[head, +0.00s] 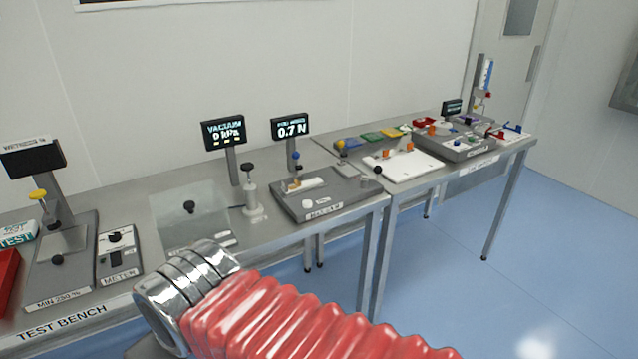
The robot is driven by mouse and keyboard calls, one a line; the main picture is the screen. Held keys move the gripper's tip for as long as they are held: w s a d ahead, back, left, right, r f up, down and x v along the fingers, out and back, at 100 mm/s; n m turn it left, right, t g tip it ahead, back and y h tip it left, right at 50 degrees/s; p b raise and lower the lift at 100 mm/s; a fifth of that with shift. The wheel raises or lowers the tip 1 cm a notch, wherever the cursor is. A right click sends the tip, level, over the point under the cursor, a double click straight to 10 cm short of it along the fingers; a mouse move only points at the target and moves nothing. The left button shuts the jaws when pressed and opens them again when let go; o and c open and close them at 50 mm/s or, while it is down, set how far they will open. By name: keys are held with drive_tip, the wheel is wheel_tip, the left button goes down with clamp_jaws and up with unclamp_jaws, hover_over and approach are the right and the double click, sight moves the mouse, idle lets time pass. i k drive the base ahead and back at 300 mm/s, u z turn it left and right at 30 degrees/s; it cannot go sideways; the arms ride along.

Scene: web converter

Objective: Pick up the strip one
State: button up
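I cannot read any label that marks strip one. A small pale strip-like piece (306,184) lies on the grey tester plate (338,198) below the display reading 0.7 N. Another thin pale piece (222,240) lies at the front of the bench, near the clear plate; I cannot tell if it is a strip. My gripper's fingers are not in view. My arm, with a red ribbed sleeve and a chrome end, crosses the bottom centre in front of the bench and hides part of its front edge.
A second table at right carries a white board (403,166) and a grey fixture (455,147). Blue floor (450,275) is clear at right.

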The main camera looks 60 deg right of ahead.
sight(297, 186)
drive_tip(key=z, duration=0.65)
drive_tip(key=i, duration=1.2)
drive_tip(key=z, duration=0.25)
